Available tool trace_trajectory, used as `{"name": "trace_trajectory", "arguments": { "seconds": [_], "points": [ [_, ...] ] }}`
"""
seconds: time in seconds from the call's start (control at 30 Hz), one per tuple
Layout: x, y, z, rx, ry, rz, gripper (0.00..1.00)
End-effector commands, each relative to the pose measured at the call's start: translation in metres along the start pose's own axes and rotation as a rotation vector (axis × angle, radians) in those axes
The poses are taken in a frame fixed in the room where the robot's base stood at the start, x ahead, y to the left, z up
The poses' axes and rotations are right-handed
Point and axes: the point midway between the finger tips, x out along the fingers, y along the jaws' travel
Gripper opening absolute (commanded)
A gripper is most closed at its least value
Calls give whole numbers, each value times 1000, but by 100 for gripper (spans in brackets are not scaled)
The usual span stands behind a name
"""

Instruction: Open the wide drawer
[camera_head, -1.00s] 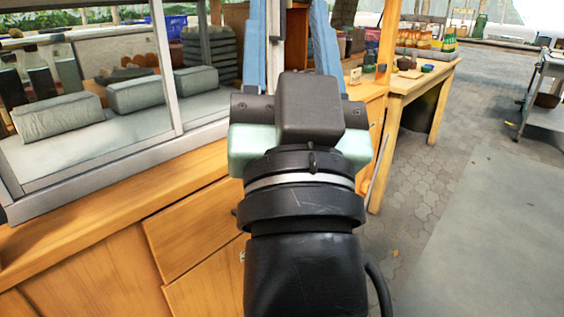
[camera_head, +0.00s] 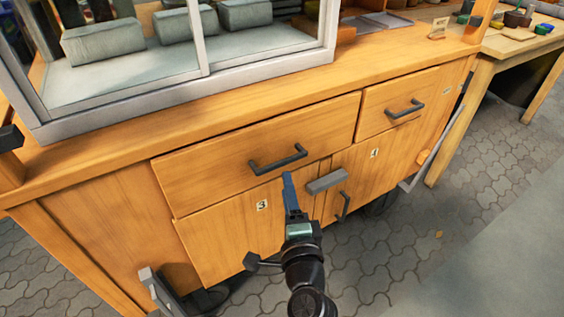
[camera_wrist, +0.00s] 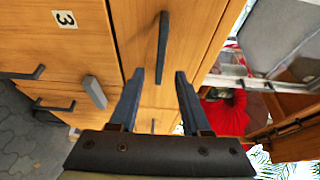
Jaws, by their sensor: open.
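The wide drawer (camera_head: 215,165) is the left one of the upper row in the wooden cabinet. It looks shut, its front flush with the cabinet. Its dark bar handle (camera_head: 278,159) runs along the front. The handle also shows in the wrist view (camera_wrist: 163,45), lying lengthwise above and between my fingertips. My gripper (camera_head: 289,178) is just below and in front of the handle in the head view. In the wrist view my gripper (camera_wrist: 160,74) is open, with nothing held. I cannot tell the exact depth gap to the handle.
A narrow drawer (camera_head: 385,105) is to the right. Below are doors with number labels, a light grey block-like handle (camera_head: 326,181) and a dark handle (camera_head: 343,206). A glass case (camera_head: 180,65) stands on the counter. Paved floor (camera_head: 370,270) is free in front.

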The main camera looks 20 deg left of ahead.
Motion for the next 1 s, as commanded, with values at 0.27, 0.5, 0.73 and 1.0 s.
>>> {"name": "trace_trajectory", "arguments": {
  "seconds": [0.27,0.5,0.73,1.0],
  "points": [
    [52,0,1,-4,-2,-3,48],
    [78,0,0,-3,-1,-2,48],
    [84,-1,0,-3,0,-1,48],
    [84,-1,0,-3,0,-1,31]
  ]
}}
